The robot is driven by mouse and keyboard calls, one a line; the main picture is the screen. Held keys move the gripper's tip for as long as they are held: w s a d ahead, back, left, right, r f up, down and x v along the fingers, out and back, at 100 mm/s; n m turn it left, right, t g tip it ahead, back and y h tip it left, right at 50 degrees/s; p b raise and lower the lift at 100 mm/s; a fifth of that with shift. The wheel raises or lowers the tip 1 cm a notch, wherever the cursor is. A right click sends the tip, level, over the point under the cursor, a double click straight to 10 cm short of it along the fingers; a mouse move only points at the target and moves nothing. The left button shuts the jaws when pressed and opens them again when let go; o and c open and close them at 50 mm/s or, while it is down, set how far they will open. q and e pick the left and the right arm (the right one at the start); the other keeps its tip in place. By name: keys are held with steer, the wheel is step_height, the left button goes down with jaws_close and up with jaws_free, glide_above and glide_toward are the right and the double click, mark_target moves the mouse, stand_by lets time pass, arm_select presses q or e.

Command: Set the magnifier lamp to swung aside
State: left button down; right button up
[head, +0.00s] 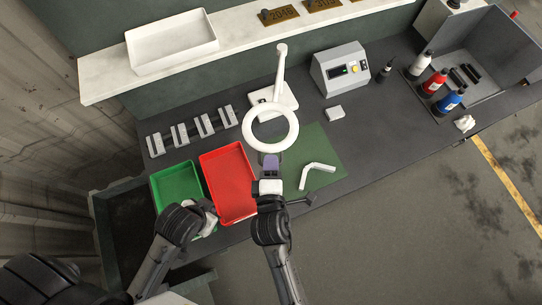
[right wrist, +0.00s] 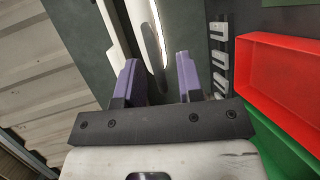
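The magnifier lamp's white ring head (head: 248,126) hangs over the bench, left of and above the green mat. Its arm (head: 281,65) rises from a white base (head: 288,94) behind the ring. My right gripper (head: 271,160) is at the ring's near edge. In the right wrist view its two purple fingers (right wrist: 158,80) stand apart with nothing clamped between them. The ring's bright edge (right wrist: 158,30) shows just ahead of the gap; I cannot tell whether a finger touches it. My left gripper (head: 209,218) is by the green tray's near right corner; its fingers are unclear.
A green tray (head: 157,191) and a red tray (head: 204,165) lie left of my right gripper. A white bent pipe (head: 320,166) lies on the green mat (head: 325,145). Grey blocks (head: 181,135) stand behind the trays. A grey control box (head: 328,85) and bottles are to the right.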

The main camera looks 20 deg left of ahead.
steer(key=v, duration=1.3)
steer(key=shift+b, duration=0.45)
steer(key=shift+s, duration=0.1)
